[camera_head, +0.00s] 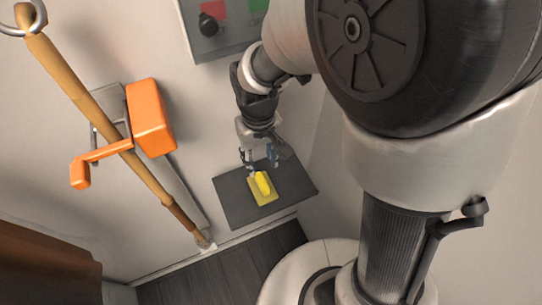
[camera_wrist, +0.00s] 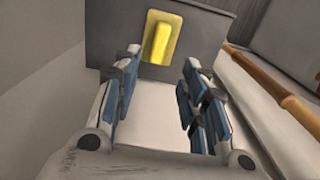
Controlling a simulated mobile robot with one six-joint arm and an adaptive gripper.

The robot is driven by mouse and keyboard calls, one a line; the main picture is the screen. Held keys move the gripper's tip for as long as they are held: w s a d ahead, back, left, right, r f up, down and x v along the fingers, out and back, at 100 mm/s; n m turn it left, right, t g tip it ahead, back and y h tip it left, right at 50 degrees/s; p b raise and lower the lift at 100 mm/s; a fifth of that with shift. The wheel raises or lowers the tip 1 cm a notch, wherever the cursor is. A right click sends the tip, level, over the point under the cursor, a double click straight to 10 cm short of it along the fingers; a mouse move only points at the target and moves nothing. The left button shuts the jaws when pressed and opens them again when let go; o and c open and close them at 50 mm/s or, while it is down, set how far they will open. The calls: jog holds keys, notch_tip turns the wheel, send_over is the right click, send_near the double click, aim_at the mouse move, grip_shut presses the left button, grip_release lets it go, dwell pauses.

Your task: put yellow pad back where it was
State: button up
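The yellow pad (camera_head: 262,187) lies on a dark grey shelf or mat (camera_head: 232,203) near the bottom middle of the head view. It has a flat base with a raised brighter block on it. It also shows in the wrist view (camera_wrist: 161,38), on the dark surface beyond the fingertips. My gripper (camera_head: 260,160) is just above the pad's far end in the head view. In the wrist view my gripper (camera_wrist: 157,72) is open, its two blue-padded fingers apart with nothing between them. I cannot tell whether a finger touches the pad.
A wooden pole (camera_head: 85,100) runs diagonally at the left, with an orange block and handle (camera_head: 150,115) at it. A grey control panel (camera_head: 232,38) with red and green patches and a black knob is on the wall above. Dark floor (camera_head: 225,272) shows below the shelf.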

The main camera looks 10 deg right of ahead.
jog(key=s+d+r+m+t, duration=0.1)
jog(key=s+d+r+t, duration=0.1)
jog(key=s+d+r, duration=0.3)
jog(key=s+d+r+m+t, duration=0.2)
jog(key=s+d+r, duration=0.3)
jog(key=s+r, duration=0.3)
notch_tip(320, 180, up, 4)
jog(key=shift+s+d+f+t, duration=0.25)
jog(key=shift+d+t, duration=0.05)
jog(key=shift+d, duration=0.1)
dwell(0.5)
